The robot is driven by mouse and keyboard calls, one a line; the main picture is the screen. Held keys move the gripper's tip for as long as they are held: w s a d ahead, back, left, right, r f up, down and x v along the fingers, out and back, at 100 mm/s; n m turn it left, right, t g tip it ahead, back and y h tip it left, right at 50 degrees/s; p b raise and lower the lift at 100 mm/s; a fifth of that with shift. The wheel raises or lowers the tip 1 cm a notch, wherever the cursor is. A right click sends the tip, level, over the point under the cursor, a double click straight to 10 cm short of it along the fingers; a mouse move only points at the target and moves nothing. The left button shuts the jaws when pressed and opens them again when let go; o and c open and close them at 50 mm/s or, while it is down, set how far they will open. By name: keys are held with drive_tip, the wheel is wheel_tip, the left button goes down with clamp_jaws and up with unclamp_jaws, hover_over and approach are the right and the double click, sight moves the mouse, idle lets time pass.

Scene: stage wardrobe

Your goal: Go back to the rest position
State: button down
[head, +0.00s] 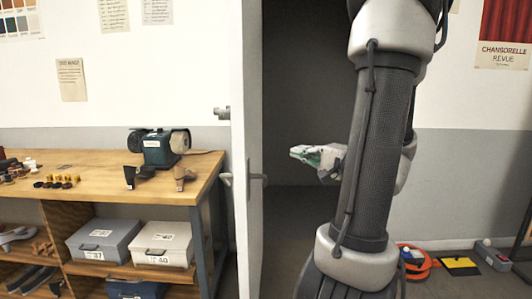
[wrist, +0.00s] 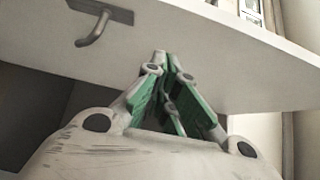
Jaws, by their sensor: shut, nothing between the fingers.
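My gripper (head: 303,153) points left in front of the dark doorway in the head view, to the right of the open white door's edge. In the wrist view my gripper (wrist: 162,58) is shut and empty, its green-padded fingers together. The white door (wrist: 225,60) spans the upper part of that view, with a metal lever handle (wrist: 94,30) at the upper left, apart from the fingers. My arm hides part of the doorway.
A wooden workbench (head: 130,176) at the left holds a grinder-like machine (head: 158,147) and small items. Grey boxes (head: 103,241) sit on its shelf.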

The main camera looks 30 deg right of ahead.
drive_tip(key=shift+s, duration=0.1)
drive_tip(key=s+a+f+n+g, duration=0.2)
drive_tip(key=s+a+f+g, duration=0.2)
drive_tip(key=s+f+g, duration=0.3)
drive_tip(key=s+a+f+n+g, duration=0.2)
drive_tip(key=s+a+f+g, duration=0.25)
drive_tip(key=s+g, duration=0.4)
drive_tip(key=w+a+r+n+t+h, duration=0.1)
drive_tip(key=a+r+n+h, duration=0.3)
drive_tip(key=r+n, duration=0.4)
drive_tip(key=n+t, duration=0.1)
drive_tip(key=n, duration=0.2)
drive_tip(key=shift+w+a+r, duration=0.15)
drive_tip(key=shift+w+r, duration=0.2)
drive_tip(key=shift+r, duration=0.05)
